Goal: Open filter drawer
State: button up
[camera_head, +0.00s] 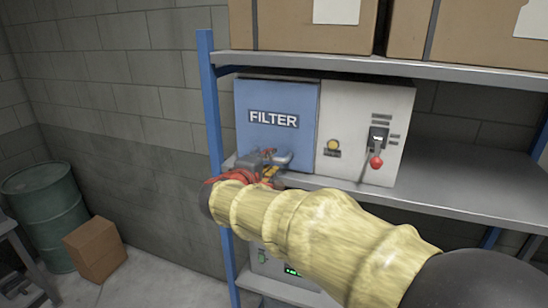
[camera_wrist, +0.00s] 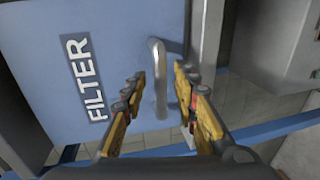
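The filter drawer has a blue front (camera_head: 275,100) with a dark label reading "FILTER", on the left half of a box on the shelf. The front looks flush with the white panel beside it. In the wrist view the blue front (camera_wrist: 120,40) fills the upper left, and a grey bar handle (camera_wrist: 157,75) stands out from it. My gripper (camera_head: 275,163) is at the lower edge of the blue front in the head view. In the wrist view my gripper (camera_wrist: 161,95) is open, with one finger on each side of the handle and visible gaps to it.
The white panel (camera_head: 360,110) has a yellow button (camera_head: 333,145) and a red-tipped lever (camera_head: 376,160). A blue shelf post (camera_head: 210,120) stands close left of the drawer. Cardboard boxes (camera_head: 310,25) sit above. A green drum (camera_head: 45,205) and a carton (camera_head: 95,248) stand on the floor left.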

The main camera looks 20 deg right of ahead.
jog(key=shift+x, duration=1.3)
jog(key=shift+c, duration=0.8)
grip_shut()
jog(key=shift+f, duration=0.1)
